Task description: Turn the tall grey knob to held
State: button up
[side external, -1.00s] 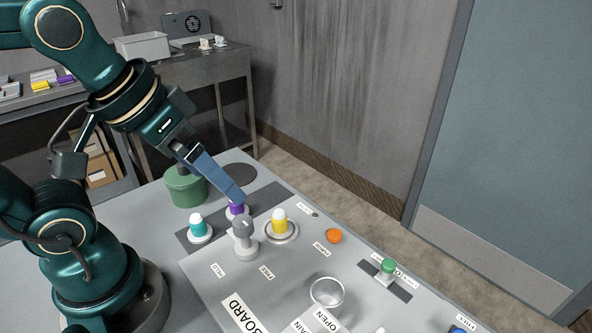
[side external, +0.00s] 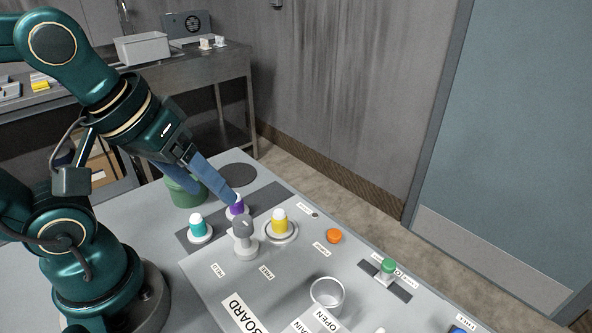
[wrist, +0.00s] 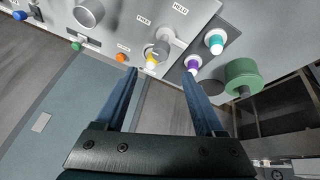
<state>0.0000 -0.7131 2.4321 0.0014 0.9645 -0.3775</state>
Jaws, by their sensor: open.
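The tall grey knob (side external: 243,232) stands upright on the grey panel, behind the HELD label (side external: 219,269) and the FREE label (side external: 265,272). In the wrist view the knob (wrist: 162,42) shows beyond my fingertips, near the same labels. I cannot tell which label it points to. My gripper (side external: 217,196) is open and empty, its two blue fingers apart. Its fingertips are above and behind the knob, near the purple-based cap (side external: 237,208), and apart from the knob in the wrist view (wrist: 159,71).
A yellow white-topped cap (side external: 280,222) stands close right of the knob, and a teal one (side external: 199,228) to its left. A green canister (side external: 185,187) stands behind.

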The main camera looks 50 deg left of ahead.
aim_at(242, 220)
jog(key=w+n+g, duration=0.1)
jog(key=n, duration=0.2)
jog(key=w+f+n+g, duration=0.1)
jog(key=w+n+g, duration=0.1)
jog(key=n, duration=0.2)
jog(key=w+f+n+g, duration=0.1)
jog(key=n, duration=0.3)
jog(key=shift+w+g, duration=0.4)
jog(key=shift+w+f+g, duration=0.25)
jog(key=shift+f+g, duration=0.05)
jog(key=shift+f, duration=0.25)
jog(key=shift+s+f, duration=0.15)
jog(key=shift+f, duration=2.65)
grip_shut()
